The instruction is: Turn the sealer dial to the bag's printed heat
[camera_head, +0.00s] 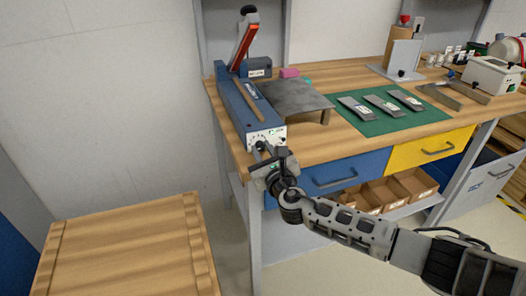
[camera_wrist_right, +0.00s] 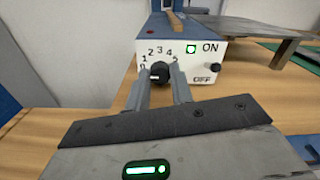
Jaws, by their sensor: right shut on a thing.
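The blue heat sealer (camera_head: 243,106) stands at the left end of the workbench, its orange-red lever (camera_head: 244,44) raised. Its white front panel carries a black dial (camera_wrist_right: 159,71) with numbers around it up to 5, a lit green lamp (camera_wrist_right: 191,49) by ON, and a black knob or switch above OFF. A small pale mark shows on the dial; which number it points to is unclear. My right gripper (camera_wrist_right: 160,79) is shut on the dial, one finger on each side. Three grey bags (camera_head: 382,103) with labels lie on the green mat; their print is too small to read. My left gripper is out of view.
A grey metal plate stand (camera_head: 288,99) is just right of the sealer. A white box device (camera_head: 490,75) stands at the far right of the workbench (camera_head: 326,142). Blue and yellow drawers are below. A wooden-topped cart (camera_head: 128,252) stands at the front left.

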